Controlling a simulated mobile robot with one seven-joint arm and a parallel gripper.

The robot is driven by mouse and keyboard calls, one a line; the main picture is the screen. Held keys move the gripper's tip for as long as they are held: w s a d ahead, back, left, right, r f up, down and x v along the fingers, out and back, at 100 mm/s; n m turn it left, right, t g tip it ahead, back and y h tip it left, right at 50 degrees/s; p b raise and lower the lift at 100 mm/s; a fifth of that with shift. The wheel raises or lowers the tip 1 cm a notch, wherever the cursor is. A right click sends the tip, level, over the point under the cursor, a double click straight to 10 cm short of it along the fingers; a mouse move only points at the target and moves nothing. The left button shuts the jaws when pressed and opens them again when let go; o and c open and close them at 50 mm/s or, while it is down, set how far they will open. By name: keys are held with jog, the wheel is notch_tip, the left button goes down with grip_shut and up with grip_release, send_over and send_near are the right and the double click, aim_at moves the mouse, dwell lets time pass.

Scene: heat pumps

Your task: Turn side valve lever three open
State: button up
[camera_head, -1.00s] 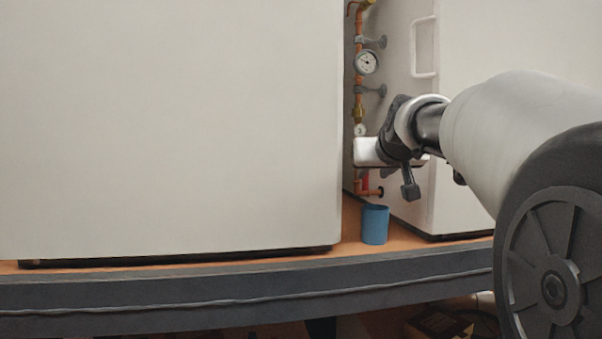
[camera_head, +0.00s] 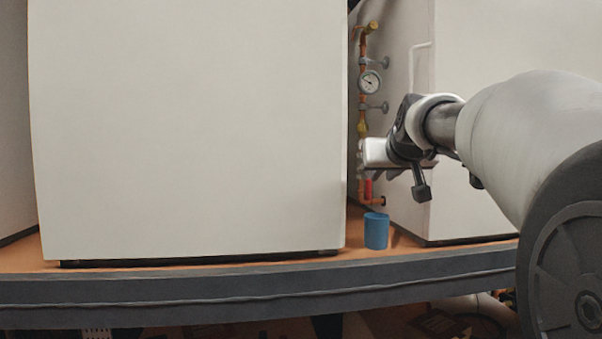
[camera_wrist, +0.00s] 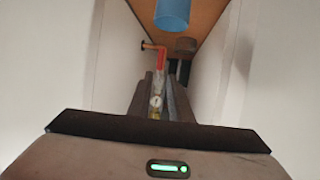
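A copper pipe line (camera_head: 363,105) runs vertically in the gap between two white cabinets, with a round gauge (camera_head: 369,82) on it. A red valve lever (camera_head: 368,188) is low on this pipe, just above the orange floor, and also shows in the wrist view (camera_wrist: 162,58). My gripper (camera_head: 384,174) is at the pipe, just above the red lever. In the wrist view its two dark fingers (camera_wrist: 160,88) stand apart, with part of the pipe fittings showing between them. The red lever shows beyond the fingertips. I see no contact with it.
A blue cup (camera_head: 376,231) stands on the orange platform (camera_head: 300,262) below the pipe. The large left cabinet (camera_head: 190,130) and the right cabinet (camera_head: 500,50) leave a narrow gap. A white handle (camera_head: 421,68) is on the right cabinet.

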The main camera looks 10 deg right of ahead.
jog(key=shift+s+a, duration=0.1)
jog(key=shift+a, duration=0.15)
jog(key=s+b, duration=0.5)
jog(key=s, duration=0.6)
jog(key=shift+s, duration=0.4)
jog(key=s+a+f+n+g+y, duration=0.1)
jog(key=s+a+f+g, duration=0.35)
jog(key=f, duration=0.75)
jog(key=s+a+f+g+y, duration=0.1)
jog(key=s+a+f, duration=0.5)
jog(key=s+f, duration=0.45)
jog(key=s+a+f+n+g+y, duration=0.15)
jog(key=s+a+f, duration=0.4)
jog(key=f, duration=0.75)
notch_tip(320, 180, up, 23)
jog(key=d+p, duration=0.1)
jog(key=p, duration=2.1)
jog(key=shift+r+g+h, duration=0.15)
jog(key=shift+g+h, duration=0.25)
jog(key=shift+h, duration=0.05)
jog(key=shift+m, duration=0.25)
